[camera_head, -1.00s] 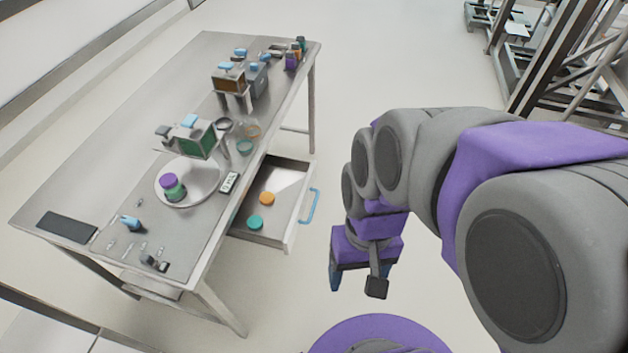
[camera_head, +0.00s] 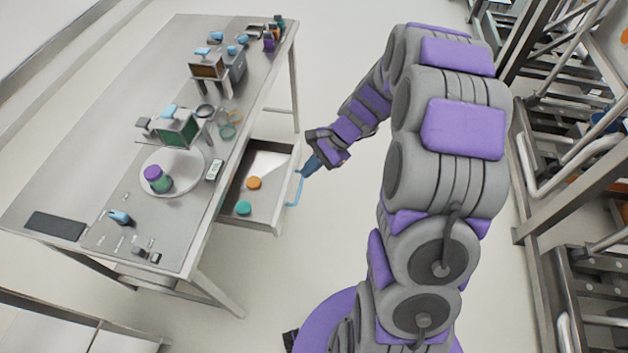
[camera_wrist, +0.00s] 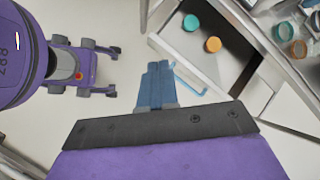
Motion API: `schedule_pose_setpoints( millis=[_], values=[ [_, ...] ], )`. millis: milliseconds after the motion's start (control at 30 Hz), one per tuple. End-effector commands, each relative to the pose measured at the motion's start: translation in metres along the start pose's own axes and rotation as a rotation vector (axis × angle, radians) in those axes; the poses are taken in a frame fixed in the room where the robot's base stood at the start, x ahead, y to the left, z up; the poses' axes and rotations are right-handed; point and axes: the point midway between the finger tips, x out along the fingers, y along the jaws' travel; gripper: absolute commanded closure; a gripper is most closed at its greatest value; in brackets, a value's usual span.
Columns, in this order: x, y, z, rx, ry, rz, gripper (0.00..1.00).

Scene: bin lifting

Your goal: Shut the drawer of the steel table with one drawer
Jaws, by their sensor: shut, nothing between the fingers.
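The steel table (camera_head: 110,100) stands at the left in the head view. Its one drawer (camera_head: 268,205) is pulled out on the right side, with a blue handle (camera_head: 294,190) on its front. An orange disc (camera_head: 254,183) and a teal disc (camera_head: 243,208) lie in the drawer; both also show in the wrist view. My gripper (camera_head: 309,169) is shut and empty, close to the upper end of the handle. In the wrist view its blue fingers (camera_wrist: 157,84) are together beside the drawer front, with the handle (camera_wrist: 190,80) just right of them. I cannot tell whether they touch.
The tabletop holds a round plate (camera_head: 188,183) with a purple-capped jar, several small devices, glassware and a dark pad (camera_head: 55,226). Metal racks (camera_head: 575,190) stand at the right. The floor between the table and my base is clear.

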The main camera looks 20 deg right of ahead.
Motion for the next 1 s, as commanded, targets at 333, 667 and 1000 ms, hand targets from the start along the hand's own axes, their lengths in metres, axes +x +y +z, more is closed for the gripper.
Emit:
schedule_pose_setpoints(
  millis=[333,667,1000],
  values=[
    [0.034,-0.007,-0.127,0.439,-0.034,-0.171,1.00],
    [0.060,0.014,-0.216,0.746,-0.038,-0.283,1.00],
    [0.087,0.011,-0.223,0.784,-0.033,-0.293,1.00]
  ],
)
